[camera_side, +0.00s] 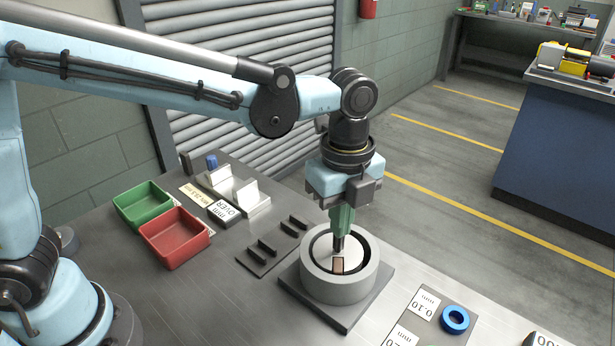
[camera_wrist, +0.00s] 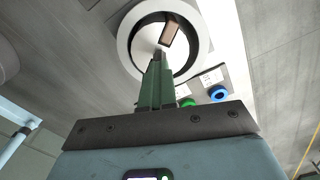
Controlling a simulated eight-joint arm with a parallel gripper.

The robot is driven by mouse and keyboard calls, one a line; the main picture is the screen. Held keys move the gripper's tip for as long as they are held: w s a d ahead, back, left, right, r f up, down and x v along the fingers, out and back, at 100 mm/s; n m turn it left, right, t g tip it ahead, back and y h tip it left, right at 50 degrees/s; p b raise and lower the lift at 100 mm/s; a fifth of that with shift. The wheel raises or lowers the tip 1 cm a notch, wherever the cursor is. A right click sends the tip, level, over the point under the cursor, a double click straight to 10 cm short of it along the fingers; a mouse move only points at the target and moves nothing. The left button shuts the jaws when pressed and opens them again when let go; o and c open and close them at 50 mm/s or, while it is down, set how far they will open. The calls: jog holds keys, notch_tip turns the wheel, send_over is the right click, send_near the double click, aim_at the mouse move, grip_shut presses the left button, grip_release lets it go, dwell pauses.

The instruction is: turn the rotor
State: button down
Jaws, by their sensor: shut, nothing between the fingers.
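The pump housing is a grey ring (camera_side: 360,285) on a dark square base plate (camera_side: 312,312) on the metal table. Inside it sits a light, round rotor (camera_side: 321,246) with a brown block-like vane (camera_side: 337,265) at its near side. In the wrist view the housing ring (camera_wrist: 203,35), the rotor (camera_wrist: 143,42) and the brown vane (camera_wrist: 170,33) show at the top. My gripper (camera_side: 339,246) points down over the rotor with its green fingers shut. In the wrist view the fingertips (camera_wrist: 158,55) reach the rotor face near the vane. Whether they touch it, I cannot tell.
A green bin (camera_side: 143,204) and a red bin (camera_side: 175,238) stand to the left. A blue ring (camera_side: 455,320) rests on a labelled plate (camera_side: 425,318) at the right.

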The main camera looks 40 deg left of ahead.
jog(key=shift+n, duration=0.8)
jog(key=shift+n, duration=2.3)
jog(key=shift+n, duration=2.3)
